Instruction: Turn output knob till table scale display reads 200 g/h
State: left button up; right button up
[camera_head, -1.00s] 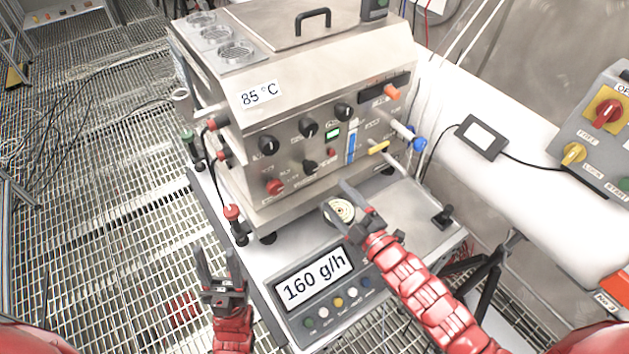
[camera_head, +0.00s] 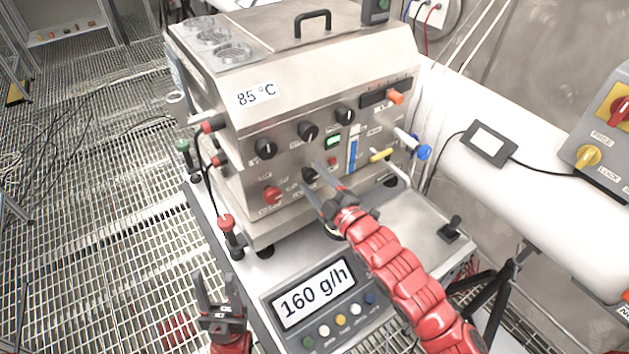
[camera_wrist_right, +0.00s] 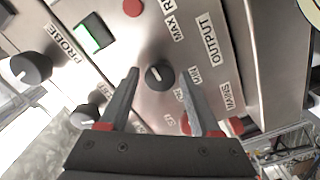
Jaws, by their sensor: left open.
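The output knob (camera_wrist_right: 159,76) is a small black knob next to the OUTPUT label. It lies between the fingers of my right gripper (camera_wrist_right: 157,84) in the right wrist view. The fingers are open, with a gap on both sides, and their tips point at the panel. In the head view, the right gripper (camera_head: 313,178) partly hides the output knob (camera_head: 309,173) on the front panel. The table scale display (camera_head: 313,294) reads 160 g/h. My left gripper (camera_head: 218,288) is open and empty, left of the scale.
A yellow-tipped lever (camera_head: 381,155) sticks out right of my right gripper. Metal grating floor lies left.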

grip_shut()
jog(key=shift+f+m+b, duration=0.2)
jog(key=shift+m+b, duration=0.1)
jog(key=shift+b, duration=0.05)
jog(key=shift+m+b, duration=1.1)
jog(key=shift+b, duration=0.1)
jog(key=shift+r+m, duration=0.1)
jog(key=shift+m, duration=0.6)
jog(key=shift+o, duration=1.5)
grip_release()
jog(key=shift+d+r, duration=0.1)
